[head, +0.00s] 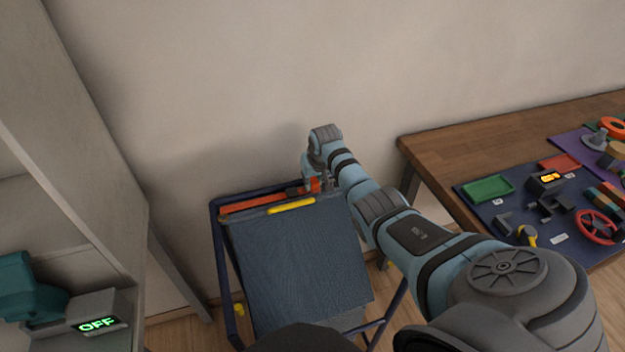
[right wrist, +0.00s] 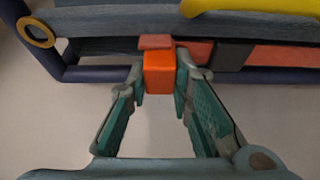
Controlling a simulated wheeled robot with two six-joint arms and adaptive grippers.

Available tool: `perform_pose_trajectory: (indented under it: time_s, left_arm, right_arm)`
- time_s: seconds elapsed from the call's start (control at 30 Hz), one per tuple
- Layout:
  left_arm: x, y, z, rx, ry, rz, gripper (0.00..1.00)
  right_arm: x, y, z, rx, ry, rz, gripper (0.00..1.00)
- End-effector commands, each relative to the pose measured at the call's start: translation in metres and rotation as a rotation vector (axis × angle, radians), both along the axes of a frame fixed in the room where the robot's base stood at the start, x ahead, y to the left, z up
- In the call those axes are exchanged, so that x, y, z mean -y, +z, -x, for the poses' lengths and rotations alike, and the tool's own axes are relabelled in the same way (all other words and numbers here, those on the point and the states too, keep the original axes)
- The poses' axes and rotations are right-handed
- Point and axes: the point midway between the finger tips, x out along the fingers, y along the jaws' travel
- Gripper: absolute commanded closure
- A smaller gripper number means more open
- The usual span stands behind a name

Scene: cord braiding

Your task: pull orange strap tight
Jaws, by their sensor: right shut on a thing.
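The orange strap (head: 252,207) runs along the top back edge of a dark blue frame with blue fabric. It also shows in the right wrist view (right wrist: 275,56), passing through a dark buckle (right wrist: 234,54). My right gripper (right wrist: 160,88) is shut on the orange end (right wrist: 159,72) of the strap, which sits between its fingertips. In the head view my right gripper (head: 318,182) is at the strap's right end, partly hidden by its own wrist. My left gripper does not show.
A yellow bar (head: 291,206) lies along the fabric's top edge. The blue frame (head: 220,262) stands between a grey shelf (head: 105,170) at left and a wooden table (head: 480,137) with a panel of parts at right. A device reading OFF (head: 97,325) is at lower left. The wall is close behind.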

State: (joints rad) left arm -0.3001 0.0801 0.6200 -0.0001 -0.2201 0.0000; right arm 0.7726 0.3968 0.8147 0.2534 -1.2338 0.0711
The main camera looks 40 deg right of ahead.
Motion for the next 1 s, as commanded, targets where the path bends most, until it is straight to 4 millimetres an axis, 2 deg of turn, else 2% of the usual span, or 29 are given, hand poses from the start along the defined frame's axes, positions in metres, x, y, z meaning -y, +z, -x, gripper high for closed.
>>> perform_pose_trajectory:
  time_s: [0.17, 0.4, 0.5, 0.8, 0.83, 0.93, 1.0]
  left_arm:
    - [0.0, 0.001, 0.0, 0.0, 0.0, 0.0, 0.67]
    - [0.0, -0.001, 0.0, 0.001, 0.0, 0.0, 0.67]
    - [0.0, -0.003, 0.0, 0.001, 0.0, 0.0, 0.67]
    - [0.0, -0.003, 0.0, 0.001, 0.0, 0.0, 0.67]
    - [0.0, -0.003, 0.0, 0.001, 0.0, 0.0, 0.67]
    - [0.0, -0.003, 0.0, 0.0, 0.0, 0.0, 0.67]
    - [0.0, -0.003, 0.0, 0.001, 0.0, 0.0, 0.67]
  right_arm:
    - [0.012, 0.0, 0.004, -0.002, -0.001, 0.001, 1.0]
    - [0.061, 0.0, 0.021, -0.001, -0.002, 0.002, 1.0]
    - [0.072, 0.0, 0.024, 0.001, 0.0, 0.001, 1.0]
    - [0.074, 0.0, 0.025, 0.001, 0.001, 0.001, 1.0]
    - [0.074, 0.0, 0.025, 0.001, 0.001, 0.001, 0.78]
    - [0.074, 0.0, 0.025, 0.001, 0.001, 0.001, 0.62]
    - [0.074, 0.0, 0.025, 0.001, 0.001, 0.001, 0.59]
